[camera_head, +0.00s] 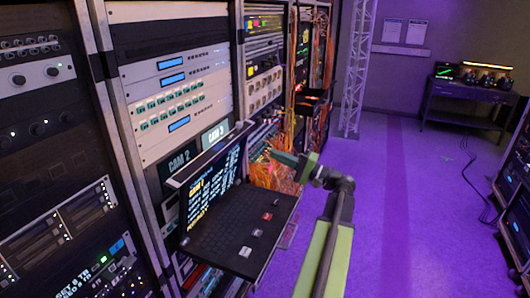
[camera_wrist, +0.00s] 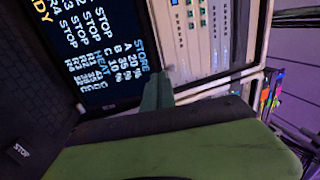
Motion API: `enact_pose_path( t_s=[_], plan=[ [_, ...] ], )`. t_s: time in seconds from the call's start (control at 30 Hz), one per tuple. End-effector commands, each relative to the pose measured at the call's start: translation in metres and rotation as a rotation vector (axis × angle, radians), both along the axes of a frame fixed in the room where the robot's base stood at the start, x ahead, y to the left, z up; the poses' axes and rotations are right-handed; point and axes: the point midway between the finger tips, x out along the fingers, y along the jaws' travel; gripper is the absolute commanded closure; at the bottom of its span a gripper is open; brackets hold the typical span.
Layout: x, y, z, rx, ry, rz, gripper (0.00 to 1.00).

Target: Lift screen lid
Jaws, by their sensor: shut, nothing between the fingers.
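The screen lid (camera_head: 213,180) stands raised at the back of a black keyboard drawer (camera_head: 225,228) that sticks out of the rack. Its lit face shows lines of white and yellow text. In the wrist view the screen lid (camera_wrist: 100,45) fills the upper middle, turned sideways. My gripper (camera_head: 273,154) is shut and empty, to the right of the lid in the head view. In the wrist view my gripper (camera_wrist: 160,88) overlaps the lid's lower right edge; I cannot tell whether it touches. The gripper's body hides part of the lid and drawer there.
Rack units (camera_head: 175,95) and a rack post rise close behind the lid. Orange cables (camera_head: 270,172) hang behind my gripper. A truss (camera_head: 358,70) and a side table (camera_head: 468,103) stand farther back. Open purple floor (camera_head: 415,220) lies to the right, with another rack at the right edge.

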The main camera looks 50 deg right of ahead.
Motion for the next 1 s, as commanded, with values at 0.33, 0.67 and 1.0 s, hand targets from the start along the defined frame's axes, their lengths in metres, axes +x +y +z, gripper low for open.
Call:
enact_pose_path(
  t_s=[0.33,0.67,1.0],
  plan=[
    [0.071,0.018,0.022,0.000,0.001,0.002,1.00],
    [0.114,0.028,0.031,0.000,0.001,-0.001,1.00],
    [0.117,0.028,0.031,0.000,0.001,-0.002,1.00]
  ],
)
